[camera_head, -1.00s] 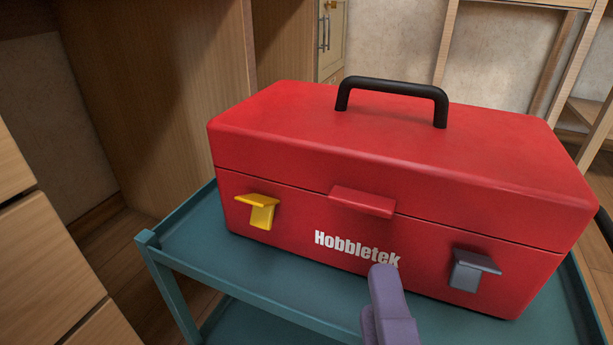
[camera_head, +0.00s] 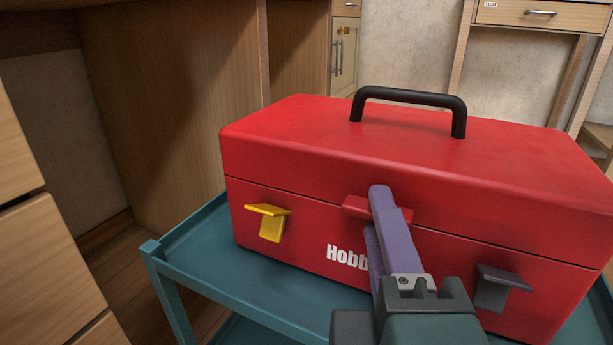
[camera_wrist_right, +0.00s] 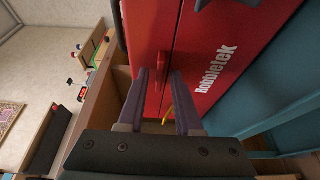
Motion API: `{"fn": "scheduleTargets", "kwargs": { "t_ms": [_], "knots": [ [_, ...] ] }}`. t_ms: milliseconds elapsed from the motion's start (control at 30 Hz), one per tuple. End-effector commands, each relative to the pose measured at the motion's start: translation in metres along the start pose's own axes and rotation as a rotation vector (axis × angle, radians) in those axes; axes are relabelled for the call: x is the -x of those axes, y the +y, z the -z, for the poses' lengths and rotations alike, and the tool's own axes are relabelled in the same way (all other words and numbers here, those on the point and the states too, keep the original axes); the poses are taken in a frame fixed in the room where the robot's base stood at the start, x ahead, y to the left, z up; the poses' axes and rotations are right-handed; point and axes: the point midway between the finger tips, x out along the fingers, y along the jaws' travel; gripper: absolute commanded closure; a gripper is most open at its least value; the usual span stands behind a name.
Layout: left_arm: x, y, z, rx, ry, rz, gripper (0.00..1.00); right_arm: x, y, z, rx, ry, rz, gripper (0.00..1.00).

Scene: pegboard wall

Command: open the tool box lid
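The red tool box (camera_head: 300,215) stands on a teal cart, and also shows in the right wrist view (camera_wrist_right: 195,90). Its lid (camera_head: 330,130) is down, with a dark seam along the front. A black handle (camera_head: 410,95) is on top. A red front tab (camera_head: 358,207) sticks out at the lid's lower edge. The yellow latch (camera_head: 268,222) and grey latch (camera_head: 495,288) jut out from the front. My right gripper (camera_head: 380,208) is open, its purple fingers at the tab and partly hiding it. Contact cannot be told. The right wrist view (camera_wrist_right: 166,74) shows a gap between the fingers. My left gripper is out of view.
The teal cart (camera_head: 200,260) has bare room left of and in front of the box. Wooden drawers (camera_head: 50,260) stand close at the left, a wooden panel (camera_head: 180,100) behind. A wooden desk (camera_head: 530,15) is at the back right.

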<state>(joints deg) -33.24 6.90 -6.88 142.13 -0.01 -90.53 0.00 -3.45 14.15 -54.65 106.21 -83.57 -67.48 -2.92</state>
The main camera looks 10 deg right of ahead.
Motion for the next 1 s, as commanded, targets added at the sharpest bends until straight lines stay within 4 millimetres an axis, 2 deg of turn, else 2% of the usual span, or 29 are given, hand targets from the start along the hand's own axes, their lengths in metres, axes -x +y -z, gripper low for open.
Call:
{"fn": "scheduleTargets", "kwargs": {
  "t_ms": [33,267,1000],
  "knots": [
    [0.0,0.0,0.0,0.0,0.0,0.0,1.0,0.0002,-0.0001,0.0,0.0,0.0,0.0,0.73],
    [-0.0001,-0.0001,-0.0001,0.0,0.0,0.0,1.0,0.0004,-0.0003,0.0,0.0,0.0,0.001,0.99],
    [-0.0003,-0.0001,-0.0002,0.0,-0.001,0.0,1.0,0.0005,-0.001,0.0,0.001,0.0,0.002,1.0]
  ]
}}
